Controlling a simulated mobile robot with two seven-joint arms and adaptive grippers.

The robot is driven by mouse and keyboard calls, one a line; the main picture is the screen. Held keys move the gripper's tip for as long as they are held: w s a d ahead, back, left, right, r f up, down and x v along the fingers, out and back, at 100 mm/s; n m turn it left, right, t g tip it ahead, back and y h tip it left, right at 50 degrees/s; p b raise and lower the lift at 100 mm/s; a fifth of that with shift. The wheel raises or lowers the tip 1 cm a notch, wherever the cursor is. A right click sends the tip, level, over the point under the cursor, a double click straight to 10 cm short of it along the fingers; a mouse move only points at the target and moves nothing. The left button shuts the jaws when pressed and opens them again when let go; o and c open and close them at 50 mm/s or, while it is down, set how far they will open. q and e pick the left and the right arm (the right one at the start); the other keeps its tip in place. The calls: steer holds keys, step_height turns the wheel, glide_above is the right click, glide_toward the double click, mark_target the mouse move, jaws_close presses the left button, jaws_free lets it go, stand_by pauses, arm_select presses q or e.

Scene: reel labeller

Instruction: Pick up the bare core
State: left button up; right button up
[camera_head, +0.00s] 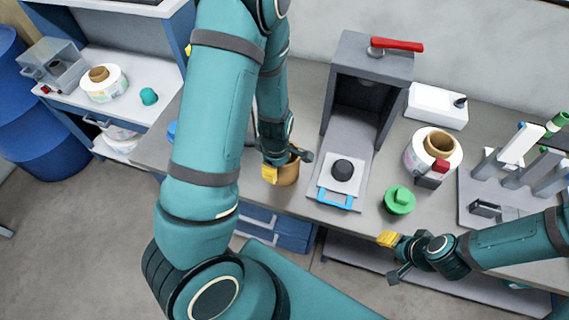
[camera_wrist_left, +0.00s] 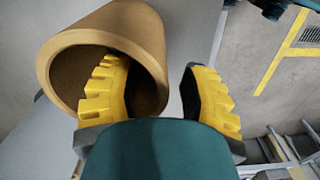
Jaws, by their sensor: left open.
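The bare core (camera_head: 290,175) is a brown cardboard tube standing on the workbench left of the grey press. It fills the upper left of the left wrist view (camera_wrist_left: 153,38), its open mouth facing the camera. My left gripper (camera_head: 285,163) is open at the core. In the wrist view, one yellow finger overlaps the core's mouth and the other is outside, with the core's near wall between them. I cannot tell whether either finger touches it. My right gripper (camera_head: 394,257) is open and empty at the bench's front edge, well right of the core.
The grey press (camera_head: 342,130) with a red lever (camera_head: 396,45) stands right of the core. A green knob (camera_head: 399,200), a white reel (camera_head: 420,150) and a rack of posts (camera_head: 480,205) are farther right. A side table (camera_head: 125,110) with another reel is at left.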

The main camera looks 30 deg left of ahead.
arm_select(q)
steer(key=shift+f, duration=0.45)
jaws_close()
